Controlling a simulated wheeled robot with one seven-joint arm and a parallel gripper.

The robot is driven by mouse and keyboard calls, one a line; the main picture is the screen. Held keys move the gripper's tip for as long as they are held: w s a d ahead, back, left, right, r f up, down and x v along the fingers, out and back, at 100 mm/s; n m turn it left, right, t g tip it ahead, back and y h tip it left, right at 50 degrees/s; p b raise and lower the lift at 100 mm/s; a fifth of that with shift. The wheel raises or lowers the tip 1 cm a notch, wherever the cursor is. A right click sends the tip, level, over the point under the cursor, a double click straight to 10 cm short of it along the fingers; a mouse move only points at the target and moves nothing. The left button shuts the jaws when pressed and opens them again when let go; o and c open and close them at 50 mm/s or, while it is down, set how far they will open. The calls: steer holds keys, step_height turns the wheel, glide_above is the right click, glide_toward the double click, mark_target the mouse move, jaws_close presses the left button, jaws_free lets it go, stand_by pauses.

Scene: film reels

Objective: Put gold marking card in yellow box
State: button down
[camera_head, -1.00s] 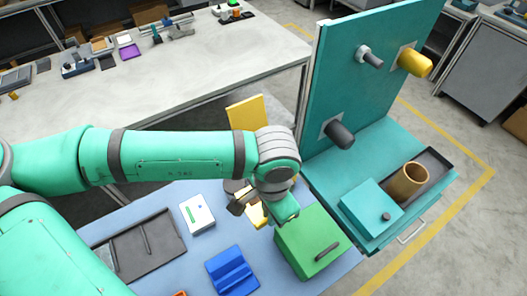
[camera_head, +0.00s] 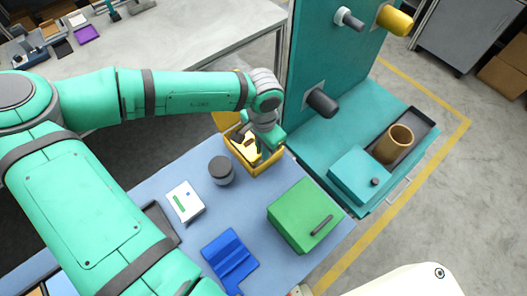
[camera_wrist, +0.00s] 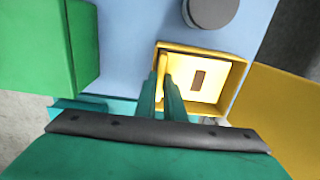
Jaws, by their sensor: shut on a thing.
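The yellow box (camera_head: 268,169) stands open at the back edge of the blue table, its yellow lid (camera_wrist: 285,115) raised behind it. My gripper (camera_wrist: 167,88) points down into the box near one wall. Its fingers are shut on the gold marking card (camera_wrist: 166,62), which shows edge-on as a thin yellow strip between them. I cannot tell whether the card touches the box floor. A small brown rectangle (camera_wrist: 198,79) shows on the pale surface inside the box. In the head view my wrist partly covers the box.
A dark round canister (camera_head: 221,170) stands close to the box's front left. A green box (camera_head: 300,212) is to the right, with a white case (camera_head: 185,203) and a blue block (camera_head: 228,258) nearer. A teal upright panel (camera_head: 335,60) with pegs rises at the right.

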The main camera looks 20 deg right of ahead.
steer(key=shift+w+d+f, duration=0.25)
steer(key=shift+w+f, duration=0.2)
steer(key=shift+f, duration=0.15)
steer(key=shift+w+d+f, duration=0.2)
steer(key=shift+w+f, duration=0.25)
steer(key=shift+f, duration=0.1)
steer(key=shift+w+d+f, duration=0.1)
steer(key=shift+w+f, duration=0.05)
steer(key=shift+f, duration=1.6)
steer(key=shift+f, duration=0.2)
steer(key=c, duration=2.1)
jaws_free()
steer(key=shift+r, duration=0.1)
step_height(320, 180, up, 12)
steer(key=shift+r, duration=0.1)
